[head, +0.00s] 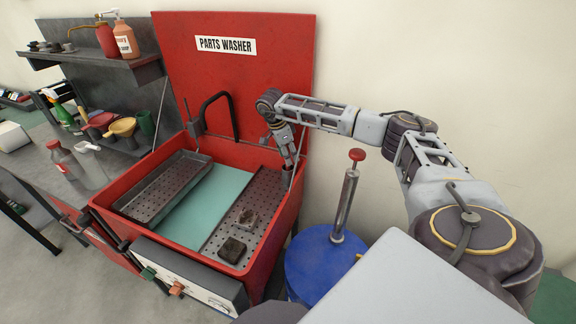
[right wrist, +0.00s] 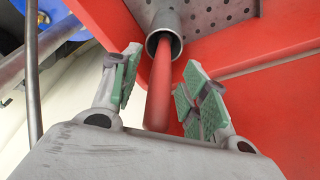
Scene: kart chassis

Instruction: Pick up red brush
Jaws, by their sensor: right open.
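The red brush shows in the right wrist view as a smooth red handle (right wrist: 161,92) sticking out of a grey tube holder (right wrist: 164,27) at the washer's edge. The rest of the brush is hidden inside the tube. My right gripper (right wrist: 160,78) is open, with its green-padded fingers on either side of the handle and gaps visible at both. In the head view, my right gripper (head: 289,158) points down at the right wall of the red parts washer (head: 272,232). The brush cannot be made out there. My left gripper is not in view.
The washer's raised lid (head: 240,80) stands behind my right gripper. A black curved spout (head: 205,108) rises to its left. A blue drum (head: 325,265) with a red-knobbed pump (head: 346,195) stands close to the right. A metal tray (head: 163,187) and two dark parts lie in the washer.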

